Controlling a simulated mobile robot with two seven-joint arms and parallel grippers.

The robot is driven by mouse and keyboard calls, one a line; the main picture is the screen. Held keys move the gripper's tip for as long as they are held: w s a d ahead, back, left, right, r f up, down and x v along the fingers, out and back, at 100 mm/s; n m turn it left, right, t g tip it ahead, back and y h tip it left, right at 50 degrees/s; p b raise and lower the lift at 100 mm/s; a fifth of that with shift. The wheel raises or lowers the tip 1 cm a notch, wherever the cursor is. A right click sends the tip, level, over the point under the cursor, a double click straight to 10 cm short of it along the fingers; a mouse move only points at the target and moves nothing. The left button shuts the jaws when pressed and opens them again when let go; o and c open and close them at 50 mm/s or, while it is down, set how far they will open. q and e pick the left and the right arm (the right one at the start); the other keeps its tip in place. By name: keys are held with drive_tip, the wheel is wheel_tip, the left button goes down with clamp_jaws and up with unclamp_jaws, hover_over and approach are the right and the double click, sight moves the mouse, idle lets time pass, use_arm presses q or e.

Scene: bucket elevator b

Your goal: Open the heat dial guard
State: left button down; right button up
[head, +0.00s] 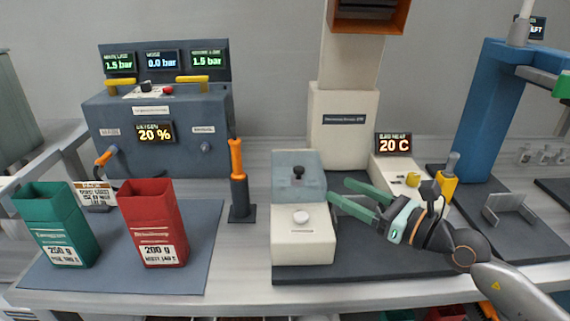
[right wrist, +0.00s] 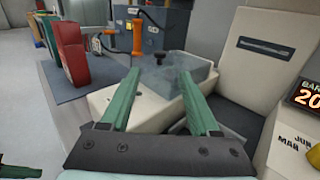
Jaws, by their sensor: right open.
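The heat dial guard looks to be the clear grey-blue cover (head: 285,162) at the back of a cream box (head: 302,248). It appears down, with a black knob (head: 298,171) showing at it; I cannot tell whether the knob is under or on it. The cover also shows in the right wrist view (right wrist: 197,69), beyond the fingers. My right gripper (head: 338,190) is just right of the box, fingers pointing left towards it, open and empty. Its spread fingers also show in the right wrist view (right wrist: 160,75).
A white round button (head: 301,217) is on the box's front. A cream column (head: 343,122) stands behind. A 20 C display (head: 393,145) and yellow knob (head: 413,180) are near my right gripper. Green (head: 53,225) and red (head: 152,222) bins and an orange-handled tool (head: 237,160) stand left.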

sight(303, 170)
drive_tip(key=x, duration=1.2)
drive_tip(key=shift+w+a, duration=0.2)
clamp_jaws()
idle(1.1)
